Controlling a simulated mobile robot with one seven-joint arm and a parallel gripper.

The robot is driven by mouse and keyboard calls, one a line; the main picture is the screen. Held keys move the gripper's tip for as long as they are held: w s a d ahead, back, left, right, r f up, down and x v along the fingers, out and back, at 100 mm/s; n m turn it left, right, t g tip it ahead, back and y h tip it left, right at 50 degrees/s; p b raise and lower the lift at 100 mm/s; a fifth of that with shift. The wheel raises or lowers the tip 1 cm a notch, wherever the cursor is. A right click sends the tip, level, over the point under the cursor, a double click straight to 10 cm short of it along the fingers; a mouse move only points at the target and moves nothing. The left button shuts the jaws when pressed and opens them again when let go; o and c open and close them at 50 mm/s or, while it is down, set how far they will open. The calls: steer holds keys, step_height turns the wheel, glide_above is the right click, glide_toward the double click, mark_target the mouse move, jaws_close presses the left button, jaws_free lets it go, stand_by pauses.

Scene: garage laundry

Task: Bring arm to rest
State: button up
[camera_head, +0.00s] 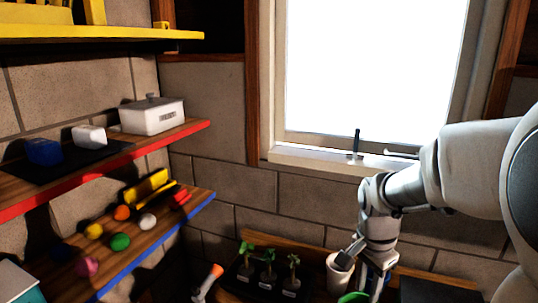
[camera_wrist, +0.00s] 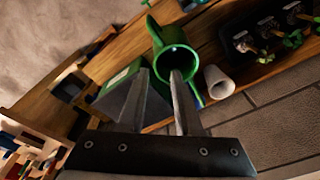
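My arm reaches in from the right in the head view, with my gripper (camera_head: 368,270) pointing down over the bench below the window. In the wrist view the two fingers of my gripper (camera_wrist: 160,76) stand apart with nothing held between them. A green watering can (camera_wrist: 174,58) lies beyond the fingertips; only a little green shows at the bottom edge of the head view. A pale pot (camera_wrist: 219,82) is beside it, and this pot (camera_head: 338,280) is just left of my gripper in the head view. Whether the fingers touch anything cannot be told.
Several seedlings in a black tray (camera_head: 268,283) stand left of the pot. A window sill (camera_head: 312,159) is behind my arm. Wall shelves on the left hold a white box (camera_head: 152,117) and several coloured balls. The space before the window is mostly clear.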

steer(key=s+a+r+n+t, duration=0.2)
steer(key=s+a+r+n, duration=0.1)
steer(key=s+r+n, duration=0.2)
steer(key=s+a+r+n+t+y, duration=0.1)
steer(key=s+a+r+n+t, duration=0.1)
steer(key=s+r+n, duration=0.3)
steer(key=shift+s+a+r+n+t, duration=0.2)
steer(key=shift+s+a+n+t, duration=0.15)
steer(key=shift+s+n, duration=1.4)
steer(key=shift+s+m, duration=0.3)
steer(key=shift+m, duration=0.05)
